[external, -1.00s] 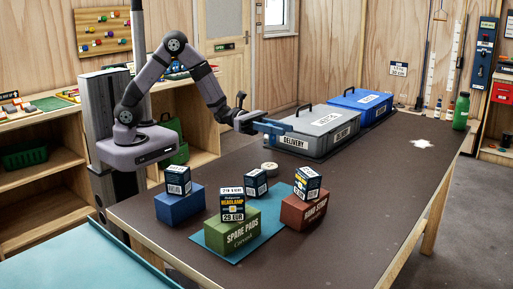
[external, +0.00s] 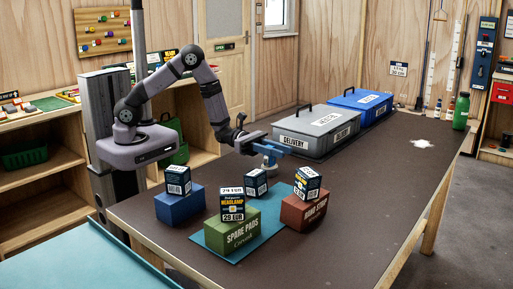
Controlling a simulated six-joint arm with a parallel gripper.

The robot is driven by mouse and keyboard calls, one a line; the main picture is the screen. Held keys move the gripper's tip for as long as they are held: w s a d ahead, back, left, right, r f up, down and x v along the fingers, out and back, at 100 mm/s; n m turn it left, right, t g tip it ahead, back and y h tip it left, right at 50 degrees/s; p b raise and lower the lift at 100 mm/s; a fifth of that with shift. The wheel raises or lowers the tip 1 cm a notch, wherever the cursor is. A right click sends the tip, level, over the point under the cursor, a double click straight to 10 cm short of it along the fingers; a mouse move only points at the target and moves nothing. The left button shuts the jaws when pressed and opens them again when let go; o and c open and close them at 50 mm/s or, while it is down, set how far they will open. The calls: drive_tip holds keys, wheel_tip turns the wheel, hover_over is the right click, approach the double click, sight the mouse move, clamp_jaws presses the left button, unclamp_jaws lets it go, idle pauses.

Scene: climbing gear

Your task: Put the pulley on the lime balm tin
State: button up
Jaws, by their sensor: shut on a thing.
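My gripper (external: 277,148) is low over the dark table, just behind the group of boxes, with its jaws shut on a small blue piece, which I take to be the pulley (external: 268,160). The pulley hangs below the fingers; its details are too small to make out. The round pale balm tin stood on the table at this spot in the earlier view. It is now largely hidden behind the pulley and fingers, so I cannot tell whether the pulley touches it.
Boxes stand close in front: a small dark box (external: 256,183), a green spare pads box (external: 232,232) with a headlamp box on top, a blue block (external: 180,205) and a red-brown box (external: 304,212). A grey delivery case (external: 318,132) is behind. The table's right side is mostly clear.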

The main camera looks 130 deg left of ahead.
drive_tip(key=shift+f, duration=0.15)
drive_tip(key=o, duration=1.1)
drive_tip(key=shift+r, duration=0.2)
drive_tip(key=s+b, duration=0.2)
drive_tip(key=s, duration=1)
